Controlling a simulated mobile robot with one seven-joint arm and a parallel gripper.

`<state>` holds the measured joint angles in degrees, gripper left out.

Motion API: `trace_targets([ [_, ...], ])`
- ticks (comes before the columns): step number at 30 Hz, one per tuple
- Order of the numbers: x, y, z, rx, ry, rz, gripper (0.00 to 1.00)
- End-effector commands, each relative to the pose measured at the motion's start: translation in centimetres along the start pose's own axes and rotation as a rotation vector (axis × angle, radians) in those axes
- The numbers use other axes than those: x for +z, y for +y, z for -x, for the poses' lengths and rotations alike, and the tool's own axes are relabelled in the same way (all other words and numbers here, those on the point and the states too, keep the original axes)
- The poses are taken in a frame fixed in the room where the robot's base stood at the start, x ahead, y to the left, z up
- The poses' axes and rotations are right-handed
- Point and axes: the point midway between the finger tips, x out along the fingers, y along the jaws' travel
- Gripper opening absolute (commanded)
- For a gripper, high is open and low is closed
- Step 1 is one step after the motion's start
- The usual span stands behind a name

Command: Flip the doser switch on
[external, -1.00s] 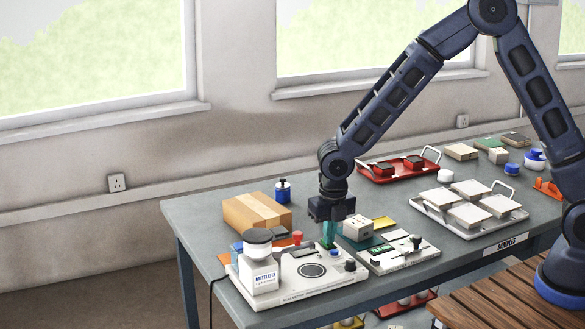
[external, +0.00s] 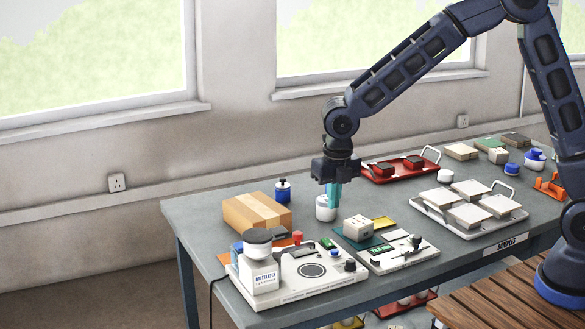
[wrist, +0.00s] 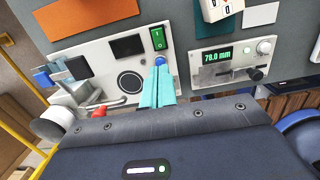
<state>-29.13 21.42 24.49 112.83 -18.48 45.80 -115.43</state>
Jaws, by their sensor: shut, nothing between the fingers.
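The doser (external: 318,285) is a white bench unit at the table's front left, with a bottle labelled MOTTLEFIX (external: 260,272) on its left side. Its switch is a green rocker (external: 327,243) at the back of the top panel. In the wrist view the green rocker (wrist: 158,38) shows white marks and sits beside a black panel. Which way it is tilted is hard to tell. My gripper (external: 333,208) is shut and empty, with teal fingers pointing down, above and apart from the doser. In the wrist view my gripper (wrist: 160,66) appears below the switch, its tips overlapping a blue knob (wrist: 160,60).
A gauge (wrist: 222,62) reading 78.0 mm stands right of the doser. A white jar (external: 321,213) stands behind the fingers. A cardboard box (external: 256,211) is behind the doser, and a red tray (external: 376,178) is farther back. Open tabletop lies behind the jar.

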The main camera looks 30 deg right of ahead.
Motion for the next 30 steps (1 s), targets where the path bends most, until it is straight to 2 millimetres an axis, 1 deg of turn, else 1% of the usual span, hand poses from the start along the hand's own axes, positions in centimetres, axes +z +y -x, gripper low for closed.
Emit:
trace_targets([
  [1, 0.0, 0.0, 0.9, 0.002, -0.002, 0.0, 0.0],
  [3, 0.0, 0.0, 1.8, 0.001, -0.002, -0.001, 0.0],
  [9, -0.1, 0.0, 3.3, 0.001, -0.001, 0.0, 0.0],
  [22, -0.1, 0.0, 3.5, 0.001, -0.003, 0.0, 0.0],
  [30, 1.4, 0.1, 3.6, 0.004, -0.045, 0.0, 0.0],
])
